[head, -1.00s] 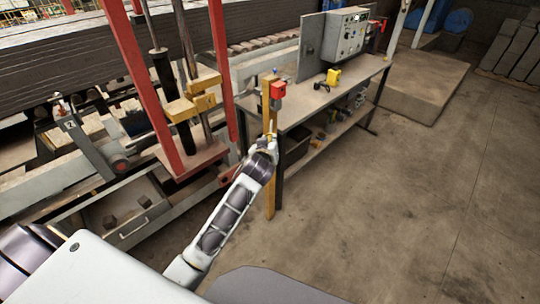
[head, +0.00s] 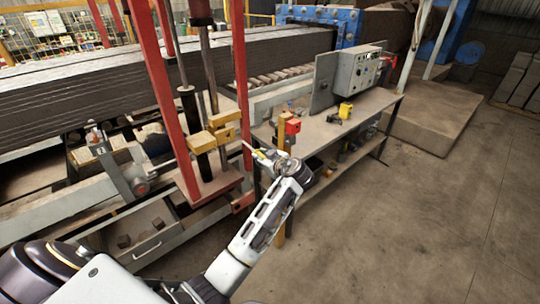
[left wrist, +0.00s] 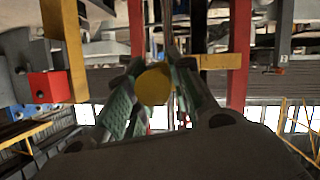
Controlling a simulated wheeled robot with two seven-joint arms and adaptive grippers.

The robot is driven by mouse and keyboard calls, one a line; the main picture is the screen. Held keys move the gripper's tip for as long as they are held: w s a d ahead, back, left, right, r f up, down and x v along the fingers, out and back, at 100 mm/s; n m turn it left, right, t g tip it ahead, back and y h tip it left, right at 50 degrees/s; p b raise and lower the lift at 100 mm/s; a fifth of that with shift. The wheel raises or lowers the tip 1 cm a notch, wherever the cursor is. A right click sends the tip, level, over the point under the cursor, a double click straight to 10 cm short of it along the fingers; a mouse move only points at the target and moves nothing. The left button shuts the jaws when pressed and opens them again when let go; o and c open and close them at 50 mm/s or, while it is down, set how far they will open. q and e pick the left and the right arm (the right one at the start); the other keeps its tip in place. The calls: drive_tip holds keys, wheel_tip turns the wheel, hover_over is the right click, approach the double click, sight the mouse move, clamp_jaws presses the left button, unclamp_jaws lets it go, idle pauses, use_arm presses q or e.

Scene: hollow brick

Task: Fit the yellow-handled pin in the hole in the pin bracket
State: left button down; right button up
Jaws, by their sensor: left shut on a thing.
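My left gripper (head: 272,158) is shut on the yellow-handled pin (head: 258,153), between the red press frame and the bench. The pin's thin pale shank points up and left, toward the press. In the left wrist view the round yellow handle (left wrist: 154,84) sits between the greenish finger pads and hides most of the pin. Yellow blocks (head: 224,118) on the press rods stand up and left of the pin, apart from it. I cannot tell which part is the pin bracket, and no hole is clear. My right gripper is out of view.
The red press uprights (head: 241,75) stand left of the gripper. A yellow post with a red box (head: 293,127) stands just right of it. The bench (head: 345,125) carries a grey control box (head: 350,72). Open floor lies at the right.

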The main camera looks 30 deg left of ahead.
use_arm(q)
drive_tip(key=shift+s+a+f+n+g, duration=0.1)
drive_tip(key=shift+s+a+n+g, duration=0.2)
drive_tip(key=shift+s+n+g, duration=0.15)
drive_tip(key=shift+w+a, duration=0.1)
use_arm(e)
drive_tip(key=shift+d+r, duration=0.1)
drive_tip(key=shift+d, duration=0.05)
use_arm(q)
drive_tip(key=shift+a, duration=0.15)
drive_tip(key=shift+w+a, duration=0.4)
drive_tip(key=shift+a, duration=0.4)
drive_tip(key=a, duration=0.1)
drive_tip(key=w+a, duration=0.1)
drive_tip(key=a, duration=0.1)
drive_tip(key=shift+w+p, duration=0.1)
drive_tip(key=shift+p, duration=0.2)
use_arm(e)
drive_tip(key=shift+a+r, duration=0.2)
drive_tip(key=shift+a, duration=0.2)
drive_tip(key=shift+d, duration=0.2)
